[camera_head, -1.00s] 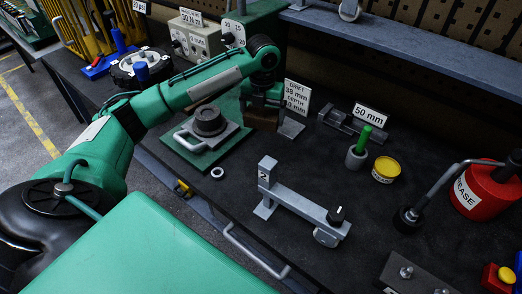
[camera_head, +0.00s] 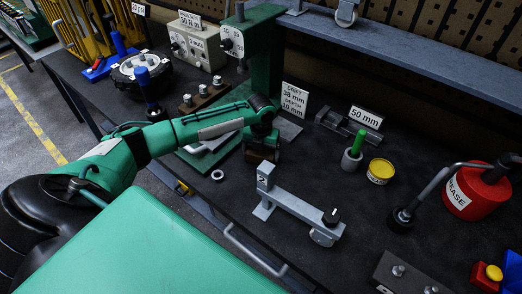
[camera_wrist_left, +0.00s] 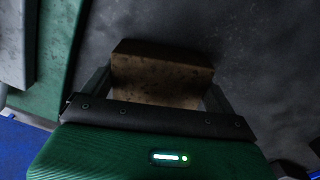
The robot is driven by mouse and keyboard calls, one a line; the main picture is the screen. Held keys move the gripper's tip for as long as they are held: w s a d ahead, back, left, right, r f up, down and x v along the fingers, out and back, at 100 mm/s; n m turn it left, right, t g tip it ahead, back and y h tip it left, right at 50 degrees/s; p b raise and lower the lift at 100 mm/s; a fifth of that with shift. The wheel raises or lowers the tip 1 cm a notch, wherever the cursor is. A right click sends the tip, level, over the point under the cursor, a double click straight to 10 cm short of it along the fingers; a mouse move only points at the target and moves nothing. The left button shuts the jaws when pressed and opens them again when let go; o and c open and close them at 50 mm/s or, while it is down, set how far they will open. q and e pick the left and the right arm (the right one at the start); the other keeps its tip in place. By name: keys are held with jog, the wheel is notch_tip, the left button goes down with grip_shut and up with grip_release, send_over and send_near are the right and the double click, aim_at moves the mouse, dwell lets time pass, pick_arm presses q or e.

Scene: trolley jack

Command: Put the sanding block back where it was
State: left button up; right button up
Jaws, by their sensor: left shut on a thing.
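The sanding block, a worn brown block, is held in my left gripper (camera_head: 262,148). In the head view the block (camera_head: 256,155) is partly hidden by the gripper, just right of the green press's base plate. In the left wrist view the block (camera_wrist_left: 160,72) sits between the two fingers, with dark bench top around it. I cannot tell whether it touches the bench. My right gripper is not in view.
The green press (camera_head: 262,60) stands behind the gripper. A metal ring (camera_head: 217,175) and a grey gauge bar (camera_head: 300,207) lie nearer. A grey cup with a green rod (camera_head: 352,158), a yellow tin (camera_head: 380,171) and a red grease can (camera_head: 470,195) stand right. Bench between is clear.

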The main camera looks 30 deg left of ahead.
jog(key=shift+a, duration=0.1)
pick_arm(q)
jog(key=shift+f, duration=0.1)
jog(key=o, duration=0.7)
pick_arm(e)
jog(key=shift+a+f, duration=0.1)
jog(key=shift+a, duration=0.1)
pick_arm(q)
notch_tip(320, 180, up, 12)
jog(key=b, duration=0.2)
jog(key=shift+b, duration=0.35)
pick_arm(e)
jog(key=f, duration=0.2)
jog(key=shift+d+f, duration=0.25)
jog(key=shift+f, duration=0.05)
